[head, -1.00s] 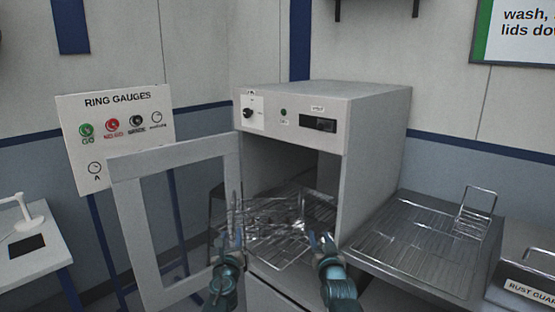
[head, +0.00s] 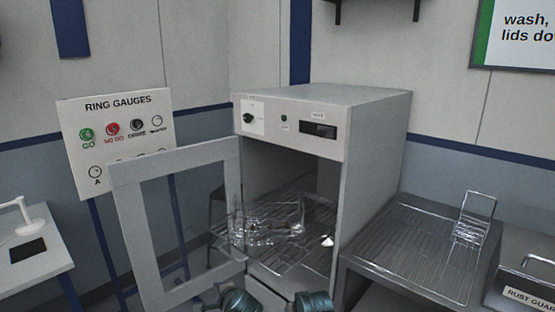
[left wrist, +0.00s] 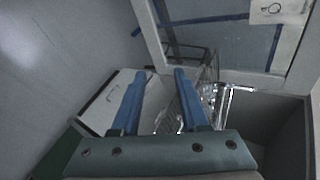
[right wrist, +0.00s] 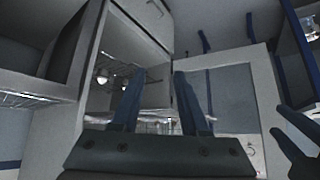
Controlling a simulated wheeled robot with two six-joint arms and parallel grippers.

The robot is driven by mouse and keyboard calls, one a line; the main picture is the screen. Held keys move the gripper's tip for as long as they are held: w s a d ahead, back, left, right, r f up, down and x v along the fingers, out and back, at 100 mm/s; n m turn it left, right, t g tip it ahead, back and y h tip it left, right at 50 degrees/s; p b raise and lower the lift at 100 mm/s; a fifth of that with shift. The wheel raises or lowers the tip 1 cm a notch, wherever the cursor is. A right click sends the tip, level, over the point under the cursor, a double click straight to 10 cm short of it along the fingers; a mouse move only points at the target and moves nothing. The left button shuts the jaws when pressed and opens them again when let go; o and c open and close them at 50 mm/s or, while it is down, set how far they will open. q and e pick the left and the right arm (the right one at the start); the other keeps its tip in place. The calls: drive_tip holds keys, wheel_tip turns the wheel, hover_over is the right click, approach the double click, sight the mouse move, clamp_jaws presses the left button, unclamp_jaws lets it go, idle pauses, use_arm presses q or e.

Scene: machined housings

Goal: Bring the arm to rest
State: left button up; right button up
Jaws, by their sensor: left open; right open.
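My left gripper (left wrist: 160,98) is open and empty in the left wrist view, its two blue fingers apart. My right gripper (right wrist: 157,98) is open and empty in the right wrist view. In the head view only blue-green parts of both my arms show at the bottom edge, in front of the cabinet, and the fingertips are hard to make out. The grey oven-like cabinet (head: 372,150) stands with its framed door (head: 128,225) swung open to the left. A wire basket (head: 268,222) sits on the rack inside the opening, with a small shiny piece (head: 327,241) beside it.
A draining rack (head: 420,250) with a small wire holder (head: 474,217) stands to the right of the cabinet. A rust guard tank (head: 528,292) is at the far right. A ring gauges board (head: 118,130) stands behind the open door. A white table (head: 35,255) is at the left.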

use_arm(q)
drive_tip(key=s+d+f+n+g+h+p, duration=0.1)
drive_tip(key=s+d+f+n+g+h, duration=0.1)
drive_tip(key=s, duration=0.8)
drive_tip(key=s+d+f+n+g+h, duration=0.2)
drive_tip(key=s+d+f+n+g, duration=0.3)
drive_tip(key=s+d+n+g, duration=0.2)
drive_tip(key=s+d, duration=0.1)
drive_tip(key=s, duration=0.1)
drive_tip(key=shift+s+d+g+p, duration=0.3)
drive_tip(key=shift+s+p, duration=0.05)
drive_tip(key=shift+s, duration=0.05)
use_arm(e)
drive_tip(key=s+f+n+g+h, duration=0.2)
drive_tip(key=s+g, duration=0.6)
drive_tip(key=s, duration=1)
drive_tip(key=shift+s+d+f+h, duration=0.15)
drive_tip(key=shift+d+f+h, duration=0.2)
drive_tip(key=shift+f+h, duration=0.15)
use_arm(q)
drive_tip(key=shift+f, duration=0.1)
drive_tip(key=shift+c, duration=0.2)
